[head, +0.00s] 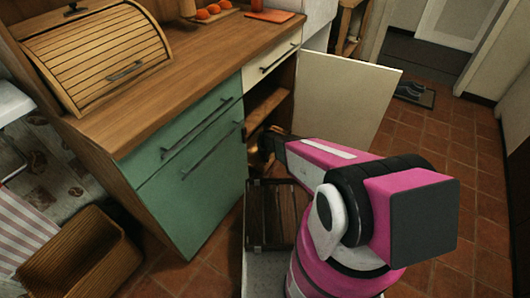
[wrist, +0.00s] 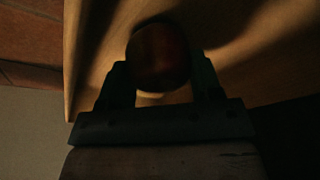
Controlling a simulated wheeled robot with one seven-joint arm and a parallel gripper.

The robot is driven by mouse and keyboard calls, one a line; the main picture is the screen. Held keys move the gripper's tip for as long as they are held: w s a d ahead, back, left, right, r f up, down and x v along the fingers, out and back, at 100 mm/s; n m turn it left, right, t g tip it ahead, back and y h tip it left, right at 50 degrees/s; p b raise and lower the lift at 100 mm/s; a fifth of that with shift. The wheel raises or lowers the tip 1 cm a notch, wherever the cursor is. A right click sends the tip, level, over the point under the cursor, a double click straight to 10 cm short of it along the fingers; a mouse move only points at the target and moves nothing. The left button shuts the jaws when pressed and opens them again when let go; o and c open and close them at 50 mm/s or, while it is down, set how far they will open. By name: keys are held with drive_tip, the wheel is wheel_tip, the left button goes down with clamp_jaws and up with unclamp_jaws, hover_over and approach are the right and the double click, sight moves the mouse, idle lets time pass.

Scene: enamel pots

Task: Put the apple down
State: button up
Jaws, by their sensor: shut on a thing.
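The apple (wrist: 159,55) is a dark, reddish-brown round thing in deep shadow in the wrist view. My gripper (wrist: 161,80) is shut on it, with one finger on each side. Behind the apple is a wooden surface (wrist: 250,40); I cannot tell if the apple touches it. In the head view my gripper (head: 268,146) reaches into the open lower cupboard, and the apple cannot be made out clearly there.
The cupboard's cream door (head: 345,98) stands open on the right of my arm. An inner shelf (head: 267,107) lies above my gripper. Green drawers (head: 190,170) are on the left. The worktop holds a bread box (head: 95,52) and an orange board (head: 270,16). A wicker basket (head: 80,258) stands at lower left.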

drive_tip(key=o, duration=1.1)
drive_tip(key=shift+r, duration=0.1)
drive_tip(key=a+v, duration=0.1)
drive_tip(key=v, duration=1)
drive_tip(key=s+d+r+g, duration=0.1)
drive_tip(key=s+d+r, duration=0.4)
drive_tip(key=s+r, duration=0.3)
drive_tip(key=s+d+r+m+g, duration=0.1)
drive_tip(key=s+d+r, duration=0.4)
drive_tip(key=r, duration=0.8)
drive_tip(key=s+d+r+m+g, duration=0.1)
drive_tip(key=s+d+r, duration=0.5)
drive_tip(key=s+r, duration=0.5)
drive_tip(key=shift+r+h, duration=0.1)
drive_tip(key=shift+h, duration=0.2)
